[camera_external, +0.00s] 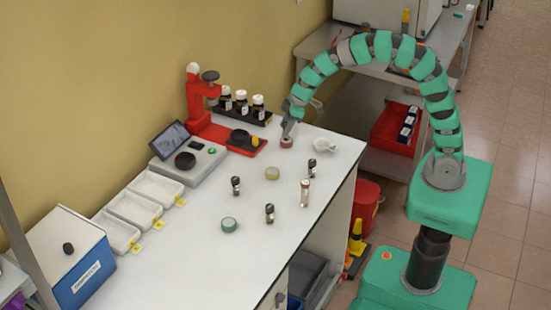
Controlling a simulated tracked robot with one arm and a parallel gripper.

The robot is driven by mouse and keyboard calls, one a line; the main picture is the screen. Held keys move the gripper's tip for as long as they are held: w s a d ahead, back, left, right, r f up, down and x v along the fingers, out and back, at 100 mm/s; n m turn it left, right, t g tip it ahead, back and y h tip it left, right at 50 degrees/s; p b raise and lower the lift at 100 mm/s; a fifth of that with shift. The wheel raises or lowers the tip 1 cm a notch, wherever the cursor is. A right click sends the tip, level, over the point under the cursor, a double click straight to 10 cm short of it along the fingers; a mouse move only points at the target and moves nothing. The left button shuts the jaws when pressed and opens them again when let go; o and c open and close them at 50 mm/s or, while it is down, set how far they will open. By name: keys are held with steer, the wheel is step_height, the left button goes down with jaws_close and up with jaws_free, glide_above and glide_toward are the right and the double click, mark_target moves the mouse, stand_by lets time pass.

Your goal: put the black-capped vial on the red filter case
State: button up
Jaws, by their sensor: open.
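Small dark-capped vials stand upright on the white bench: one at the middle left (236,187), one nearer the front (270,214) and one on the right (312,169). Their exact cap colours are too small to tell apart.
A yellowish round case (272,174) and a green one (229,225) lie among the vials. A white dish (325,145) is right of my gripper. A red device (205,105), bottles (242,102) and white trays (135,208) line the wall side. The front bench is clear.

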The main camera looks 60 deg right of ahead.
steer(key=s+d+r+m+t+h, duration=0.1)
steer(key=s+d+r+t, duration=0.3)
steer(key=r, duration=1.3)
steer(key=s+d+r+m+t, duration=0.3)
steer(key=s+d+r, duration=0.2)
steer(key=r, duration=1.2)
steer(key=s+d+r+m+t+h, duration=0.1)
steer(key=s+d+r+t, duration=0.3)
steer(key=r, duration=1.2)
steer(key=d+m, duration=0.1)
steer(key=d, duration=0.2)
steer(key=shift+s+r+m+t+h+p, duration=0.3)
steer(key=shift+s+r+m, duration=0.1)
